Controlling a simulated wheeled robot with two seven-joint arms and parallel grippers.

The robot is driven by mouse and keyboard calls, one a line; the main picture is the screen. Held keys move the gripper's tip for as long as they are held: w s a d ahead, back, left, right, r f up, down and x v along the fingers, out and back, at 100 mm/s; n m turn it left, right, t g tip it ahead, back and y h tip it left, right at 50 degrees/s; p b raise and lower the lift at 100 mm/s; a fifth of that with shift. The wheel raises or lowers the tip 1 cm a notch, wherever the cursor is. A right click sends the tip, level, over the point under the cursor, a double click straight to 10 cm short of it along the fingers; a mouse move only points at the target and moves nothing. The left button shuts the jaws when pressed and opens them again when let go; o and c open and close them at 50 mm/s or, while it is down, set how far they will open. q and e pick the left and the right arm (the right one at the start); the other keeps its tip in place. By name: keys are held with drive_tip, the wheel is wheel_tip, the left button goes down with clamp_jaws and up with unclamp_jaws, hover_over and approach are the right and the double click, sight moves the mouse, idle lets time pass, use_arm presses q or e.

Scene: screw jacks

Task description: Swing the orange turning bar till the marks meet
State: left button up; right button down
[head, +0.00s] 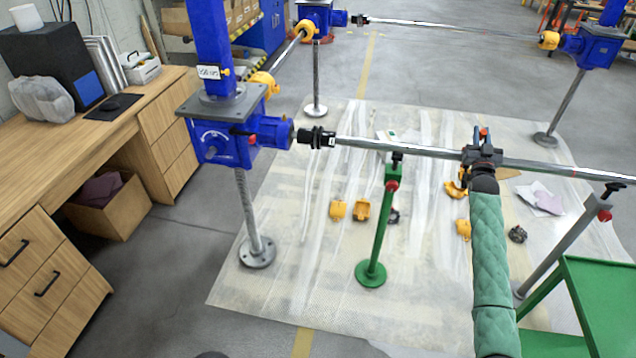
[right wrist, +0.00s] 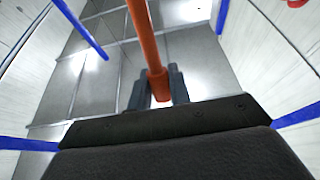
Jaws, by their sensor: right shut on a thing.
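The orange turning bar (right wrist: 146,40) runs up and away from between the two dark fingers of my right gripper (right wrist: 160,88) in the right wrist view. The fingers are shut on it. In the head view my right gripper (head: 483,172) is at the dark clamp (head: 482,153) on the long silver shaft (head: 405,148). A small orange-red tip (head: 484,133) shows above the clamp; the rest of the bar is mostly hidden there. The shaft runs right from the blue screw jack (head: 222,138) at the left. The marks are too small to make out. My left gripper is not in view.
A green support stand (head: 386,222) and a grey one (head: 570,245) stand under the shaft. A green cart (head: 600,305) is at the lower right. Yellow caps (head: 361,211) lie on the plastic sheet (head: 300,285). A wooden desk (head: 75,140) fills the left.

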drive_tip(key=shift+w+d+r+g+p, duration=0.1)
drive_tip(key=shift+w+r+g+p, duration=0.1)
drive_tip(key=shift+w+g+p, duration=0.45)
drive_tip(key=shift+w+d+r+g+p, duration=0.1)
drive_tip(key=shift+w+r+g+p, duration=0.1)
drive_tip(key=shift+p, duration=0.85)
drive_tip(key=shift+w+d+r+g+y+p, duration=0.15)
drive_tip(key=shift+w+g+p, duration=0.3)
drive_tip(key=shift+p, duration=0.5)
drive_tip(key=shift+w+d+r+g+y+p, duration=0.1)
drive_tip(key=shift+w+r+g+y+p, duration=0.1)
drive_tip(key=shift+w+p, duration=0.55)
drive_tip(key=shift+f+g+p, duration=0.15)
drive_tip(key=shift+g+p, duration=0.15)
drive_tip(key=shift+p, duration=0.2)
drive_tip(key=shift+w+d+g+y+p, duration=0.15)
drive_tip(key=shift+w+g+p, duration=0.3)
drive_tip(key=shift+w+p, duration=0.35)
drive_tip(key=shift+w+d+g+y+p, duration=0.15)
drive_tip(key=shift+w+g+p, duration=0.3)
drive_tip(key=shift+p, duration=0.5)
